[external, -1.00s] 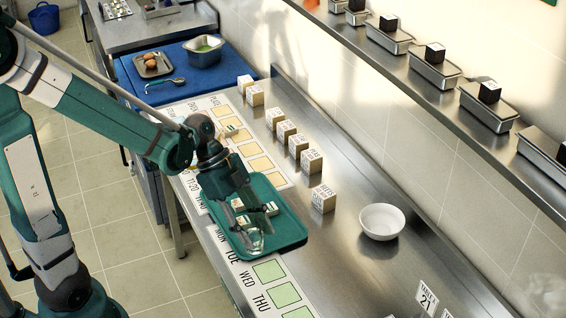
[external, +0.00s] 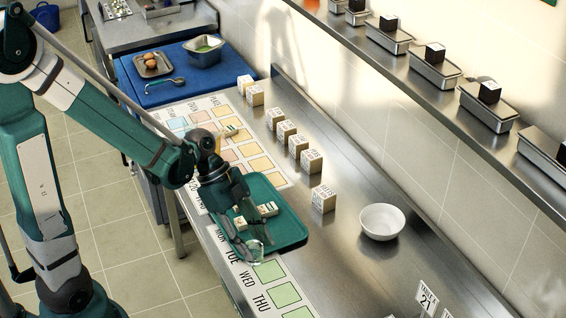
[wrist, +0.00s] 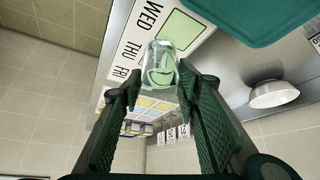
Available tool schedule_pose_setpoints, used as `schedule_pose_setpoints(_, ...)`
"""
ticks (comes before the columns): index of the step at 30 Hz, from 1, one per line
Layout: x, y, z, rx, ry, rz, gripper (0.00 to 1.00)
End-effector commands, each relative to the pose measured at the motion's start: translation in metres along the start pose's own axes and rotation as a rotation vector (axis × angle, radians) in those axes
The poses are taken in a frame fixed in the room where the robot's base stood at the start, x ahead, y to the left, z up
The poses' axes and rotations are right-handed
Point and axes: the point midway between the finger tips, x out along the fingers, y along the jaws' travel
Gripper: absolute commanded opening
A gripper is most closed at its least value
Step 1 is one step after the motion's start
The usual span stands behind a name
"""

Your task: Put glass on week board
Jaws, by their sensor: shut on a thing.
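A clear glass (external: 257,257) is held in my gripper (external: 252,243), in the external view over the near edge of the green tray. In the wrist view the glass (wrist: 161,66) sits between the two fingertips (wrist: 158,84), tilted in that picture. The fingers are shut on it. The week board (external: 262,292) is a white strip with day names and green squares, lying on the steel counter below the tray in the external view. It also shows behind the glass in the wrist view (wrist: 128,48). My gripper hides part of its upper end.
The green tray (external: 288,232) carries several small light blocks. A white bowl (external: 382,221) stands to the right. Several lettered cubes (external: 323,198) line the counter beside another board of coloured squares (external: 262,164). A wall shelf (external: 400,70) holds lidded metal pans.

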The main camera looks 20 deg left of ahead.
Motion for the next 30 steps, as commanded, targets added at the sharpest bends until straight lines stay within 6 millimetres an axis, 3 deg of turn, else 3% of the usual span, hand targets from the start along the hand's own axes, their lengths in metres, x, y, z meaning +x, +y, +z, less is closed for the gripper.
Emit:
schedule_pose_setpoints(6, 0.014, 0.000, 0.009, 0.000, 0.000, 0.000, 0.17)
schedule_pose_setpoints(22, 0.018, 0.000, 0.011, 0.000, 0.000, 0.000, 0.17)
schedule_pose_setpoints(30, 0.033, 0.000, 0.021, 0.000, 0.000, 0.000, 0.17)
